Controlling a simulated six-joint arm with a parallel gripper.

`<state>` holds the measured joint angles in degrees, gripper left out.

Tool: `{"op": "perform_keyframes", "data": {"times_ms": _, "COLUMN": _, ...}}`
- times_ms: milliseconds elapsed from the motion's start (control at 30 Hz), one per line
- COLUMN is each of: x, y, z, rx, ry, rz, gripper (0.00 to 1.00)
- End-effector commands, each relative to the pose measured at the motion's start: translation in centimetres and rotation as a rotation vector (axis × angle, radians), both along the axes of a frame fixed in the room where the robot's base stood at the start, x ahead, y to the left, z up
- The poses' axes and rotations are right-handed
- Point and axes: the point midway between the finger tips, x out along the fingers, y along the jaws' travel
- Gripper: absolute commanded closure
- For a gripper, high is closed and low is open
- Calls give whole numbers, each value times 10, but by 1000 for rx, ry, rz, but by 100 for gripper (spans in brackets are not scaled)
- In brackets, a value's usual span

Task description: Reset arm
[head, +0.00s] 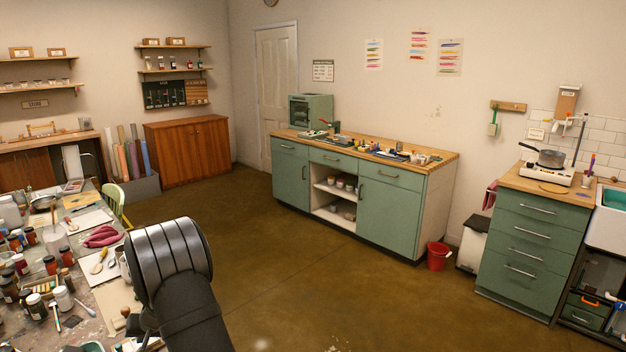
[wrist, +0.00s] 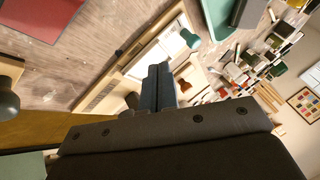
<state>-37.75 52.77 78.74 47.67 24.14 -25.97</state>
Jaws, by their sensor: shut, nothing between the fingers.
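My gripper (wrist: 158,84) shows in the wrist view as two dark fingers pressed together, with nothing between them. Its wide dark body fills the bottom of that view. A cluttered worktable lies beyond the fingers, with a pale framed board or tray (wrist: 125,82) just to their left. I cannot tell the exact gap between fingers and table. In the head view my black arm rises from the bottom, in front of the right edge of the worktable (head: 88,258). The fingers cannot be made out there.
The worktable holds several jars, papers and a pink cloth (head: 103,236). A green chair (head: 117,203) stands behind it. A green cabinet (head: 388,213) stands along the back wall, with a red bucket (head: 438,257) to its right. The brown floor (head: 300,290) between is clear.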

Motion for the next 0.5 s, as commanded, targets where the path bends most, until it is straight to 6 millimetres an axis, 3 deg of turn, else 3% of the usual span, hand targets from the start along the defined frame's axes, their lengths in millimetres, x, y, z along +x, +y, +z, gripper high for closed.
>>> {"op": "perform_keyframes", "data": {"times_ms": 133, "x": 1, "y": 20, "z": -21, "rx": -1, "ry": 2, "rz": 3, "gripper": 100}}
{"op": "perform_keyframes", "data": {"times_ms": 333, "x": -13, "y": 57, "z": -22, "rx": 0, "ry": 1, "rz": 10, "gripper": 100}}
{"op": "perform_keyframes", "data": {"times_ms": 500, "x": 19, "y": 25, "z": -22, "rx": -1, "ry": 0, "rz": -1, "gripper": 100}}
